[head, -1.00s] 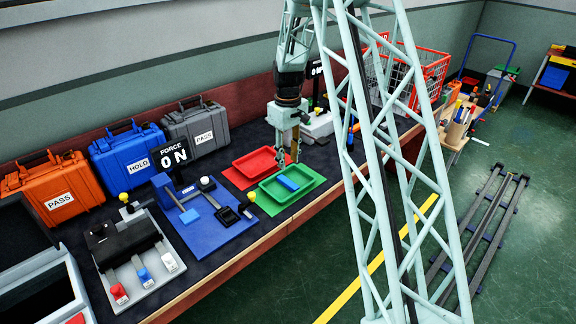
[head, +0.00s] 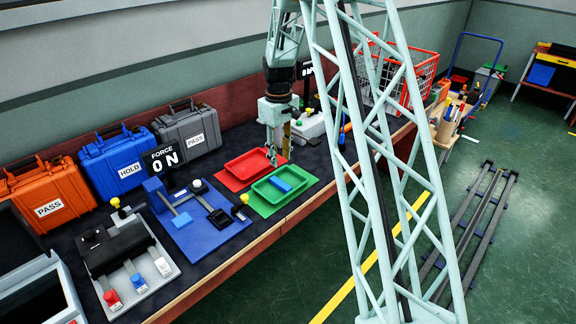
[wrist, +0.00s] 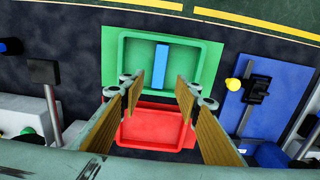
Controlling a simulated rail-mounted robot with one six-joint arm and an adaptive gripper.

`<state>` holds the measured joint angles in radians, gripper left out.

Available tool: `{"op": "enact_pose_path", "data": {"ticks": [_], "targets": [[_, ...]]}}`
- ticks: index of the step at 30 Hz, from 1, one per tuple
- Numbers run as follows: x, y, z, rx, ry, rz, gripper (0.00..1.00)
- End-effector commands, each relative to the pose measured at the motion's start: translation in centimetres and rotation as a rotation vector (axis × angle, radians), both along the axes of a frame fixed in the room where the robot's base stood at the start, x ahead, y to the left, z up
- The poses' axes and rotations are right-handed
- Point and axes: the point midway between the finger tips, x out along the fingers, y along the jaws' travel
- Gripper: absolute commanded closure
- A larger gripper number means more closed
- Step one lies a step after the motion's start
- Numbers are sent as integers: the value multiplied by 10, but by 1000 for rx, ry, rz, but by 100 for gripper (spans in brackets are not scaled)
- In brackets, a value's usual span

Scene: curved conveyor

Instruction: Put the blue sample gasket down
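The blue sample gasket, a small blue bar (head: 280,184), lies in the green tray (head: 262,196), which rests on a green mat. In the wrist view the gasket (wrist: 160,66) lies flat inside the tray (wrist: 197,68), apart from my fingers. My gripper (head: 272,161) is above the bench around the back of the green tray and the right side of the red tray. In the wrist view my gripper's fingers (wrist: 155,95) are spread wide, with nothing between them.
The red tray (head: 231,171) beside the green one looks empty. A blue force board (head: 209,231) with a clamp stands to the left. Orange, blue and grey cases (head: 184,130) line the wall. A white item with a green cap (head: 308,127) stands behind my gripper.

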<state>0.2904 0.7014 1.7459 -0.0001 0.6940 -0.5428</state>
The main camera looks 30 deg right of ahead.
Motion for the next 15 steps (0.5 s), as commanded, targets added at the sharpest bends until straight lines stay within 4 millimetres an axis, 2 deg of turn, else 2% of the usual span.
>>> {"op": "enact_pose_path", "data": {"ticks": [8,15], "targets": [[-7,10,26,-4,-12,-7,70],[-26,30,72,-9,-34,-22,70]]}}
